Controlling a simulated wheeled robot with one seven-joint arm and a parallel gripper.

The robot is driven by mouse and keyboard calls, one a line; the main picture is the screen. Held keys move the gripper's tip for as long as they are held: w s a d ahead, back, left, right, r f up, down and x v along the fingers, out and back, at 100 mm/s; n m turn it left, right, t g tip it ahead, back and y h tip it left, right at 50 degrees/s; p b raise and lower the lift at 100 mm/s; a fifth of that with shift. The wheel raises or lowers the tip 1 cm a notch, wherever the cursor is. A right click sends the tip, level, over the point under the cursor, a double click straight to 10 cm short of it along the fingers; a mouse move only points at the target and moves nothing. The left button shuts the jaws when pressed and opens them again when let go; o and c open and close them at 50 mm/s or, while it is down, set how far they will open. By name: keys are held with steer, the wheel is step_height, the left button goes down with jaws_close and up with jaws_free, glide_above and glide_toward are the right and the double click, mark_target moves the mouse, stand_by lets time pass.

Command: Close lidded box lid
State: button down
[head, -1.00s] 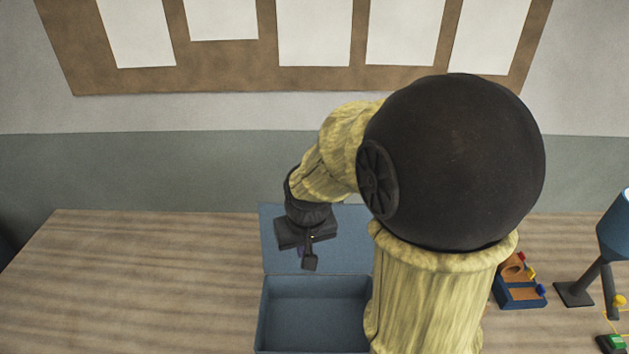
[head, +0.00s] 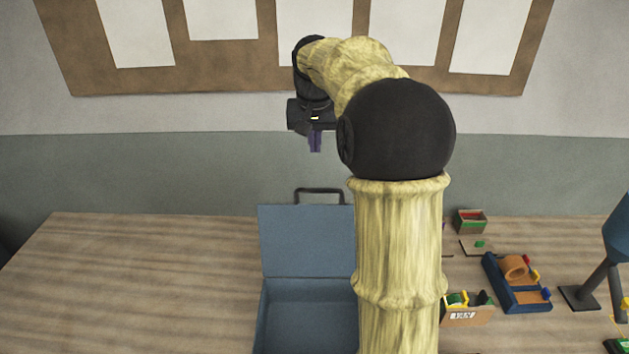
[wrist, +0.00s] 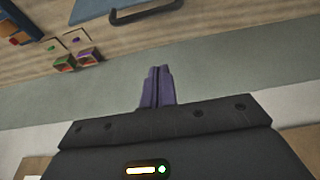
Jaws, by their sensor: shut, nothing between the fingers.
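A blue lidded box (head: 262,318) stands on the table with its lid (head: 305,240) open, tilted up at the back. A dark handle (head: 319,191) shows at the lid's top edge. The box's right side is hidden behind my arm. My gripper (head: 315,150) is shut and empty, raised above the lid and apart from it, in front of the wall. In the wrist view the shut purple fingers (wrist: 156,88) point toward the lid's handle (wrist: 146,14), with part of the blue lid (wrist: 95,8) at the top edge.
Right of my arm on the wooden table (head: 130,280) are a blue tray with an orange part (head: 517,282), a small red-green bin (head: 470,221), a box with coloured pieces (head: 467,312) and a blue lamp (head: 617,232). The table's left side is clear.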

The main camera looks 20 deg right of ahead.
stand_by(0.3)
step_height(320, 180, down, 9)
steer(key=s+p, duration=0.1)
steer(key=p, duration=0.2)
steer(key=shift+a+f+p, duration=0.2)
steer(key=shift+a+p, duration=0.05)
steer(key=shift+p, duration=0.1)
steer(key=shift+s+a, duration=0.1)
stand_by(0.5)
